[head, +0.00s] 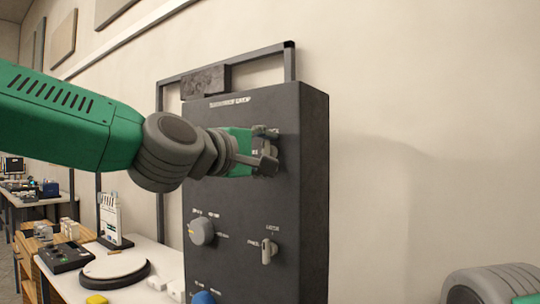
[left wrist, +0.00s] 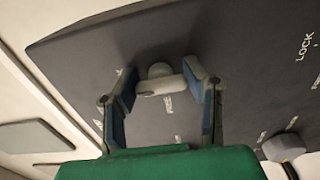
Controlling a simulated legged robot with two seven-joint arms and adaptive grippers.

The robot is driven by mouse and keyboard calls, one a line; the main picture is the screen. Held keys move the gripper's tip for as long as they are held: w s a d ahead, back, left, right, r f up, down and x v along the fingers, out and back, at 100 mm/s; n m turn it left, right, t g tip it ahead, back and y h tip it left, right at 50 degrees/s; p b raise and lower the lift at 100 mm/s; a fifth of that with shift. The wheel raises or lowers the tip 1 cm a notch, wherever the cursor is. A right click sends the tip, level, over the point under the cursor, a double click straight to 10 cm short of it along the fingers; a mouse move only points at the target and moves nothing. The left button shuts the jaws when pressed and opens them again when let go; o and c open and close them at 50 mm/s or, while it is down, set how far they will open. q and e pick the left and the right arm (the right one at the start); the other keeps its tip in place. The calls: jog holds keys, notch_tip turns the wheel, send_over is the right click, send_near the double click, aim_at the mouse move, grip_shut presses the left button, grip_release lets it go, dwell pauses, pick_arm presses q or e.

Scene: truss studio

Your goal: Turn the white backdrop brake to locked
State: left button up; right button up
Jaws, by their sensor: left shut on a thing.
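My left gripper (head: 264,150) is at the upper part of a dark control panel (head: 312,190). The lever lies across between the pads. Small white lettering beside it seems to read FREE, and a LOCK label (left wrist: 305,46) shows at the right. In the head view the gripper hides most of the lever. My right gripper is not in view.
Lower on the panel are a round pale knob (head: 203,232), a small pale lever (head: 268,250) and a blue knob (head: 203,297). A white table (head: 150,292) with a round turntable (head: 114,270) stands at the left. Plain wall lies to the right.

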pick_arm(q)
jog(key=shift+s+d+f, duration=0.1)
jog(key=shift+d+f, duration=0.05)
jog(key=shift+f, duration=0.35)
jog(key=o, duration=1.2)
jog(key=shift+s+r, duration=0.1)
jog(key=shift+s+a+r, duration=0.1)
jog(key=shift+a+r, duration=0.1)
jog(key=shift+a, duration=0.15)
jog(key=shift+a, duration=0.1)
jog(key=v, duration=1.2)
jog(key=shift+d+f, duration=0.15)
jog(key=shift+d, duration=0.1)
